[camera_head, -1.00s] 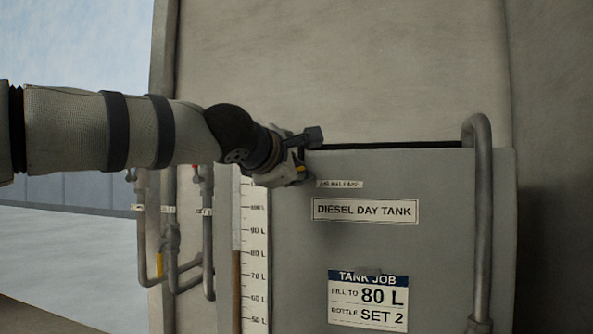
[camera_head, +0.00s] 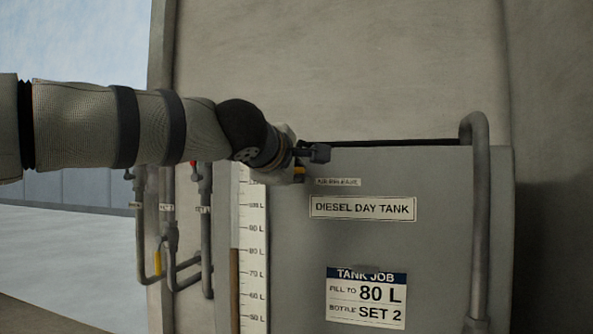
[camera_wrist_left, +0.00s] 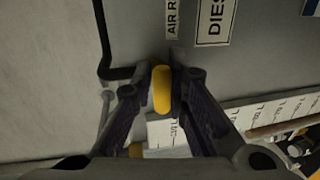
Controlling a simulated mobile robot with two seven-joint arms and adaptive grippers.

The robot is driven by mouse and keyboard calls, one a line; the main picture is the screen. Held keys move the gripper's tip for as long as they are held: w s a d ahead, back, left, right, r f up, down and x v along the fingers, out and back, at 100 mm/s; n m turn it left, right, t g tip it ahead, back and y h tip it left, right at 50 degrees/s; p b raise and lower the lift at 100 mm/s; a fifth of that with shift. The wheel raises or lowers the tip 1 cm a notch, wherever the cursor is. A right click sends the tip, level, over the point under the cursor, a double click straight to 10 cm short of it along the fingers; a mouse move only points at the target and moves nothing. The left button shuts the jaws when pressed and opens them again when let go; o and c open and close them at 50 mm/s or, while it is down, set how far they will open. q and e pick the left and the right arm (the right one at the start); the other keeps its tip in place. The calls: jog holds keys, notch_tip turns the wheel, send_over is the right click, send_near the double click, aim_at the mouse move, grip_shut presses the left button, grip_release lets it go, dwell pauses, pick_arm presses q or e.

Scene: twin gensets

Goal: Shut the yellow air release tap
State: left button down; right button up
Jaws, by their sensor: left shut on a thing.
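The yellow air release tap (camera_wrist_left: 161,88) shows in the left wrist view as a rounded yellow handle between my fingertips. In the head view only a small yellow piece of the tap (camera_head: 299,171) shows, mostly hidden by my gripper. My left gripper (camera_head: 305,160) is at the top left edge of the grey tank, beside the "AIR RELEASE" label (camera_head: 338,182). In the left wrist view my left gripper (camera_wrist_left: 162,92) is shut on the yellow handle. Whether the tap is open or shut I cannot tell. My right gripper is not in view.
The grey diesel day tank (camera_head: 440,230) carries a level scale (camera_head: 253,235) on its left and a job card (camera_head: 367,299). A grey pipe (camera_head: 482,220) bends over its right side. Several labelled pipes (camera_head: 172,235) stand at the left. A concrete wall (camera_head: 340,70) is behind.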

pick_arm(q)
jog(key=shift+w+d+f, duration=0.1)
jog(key=shift+f, duration=0.5)
jog(key=c, duration=1.7)
grip_release()
jog(key=shift+o, duration=0.2)
jog(key=shift+r, duration=0.35)
jog(key=v, duration=1.2)
jog(key=shift+f, duration=0.1)
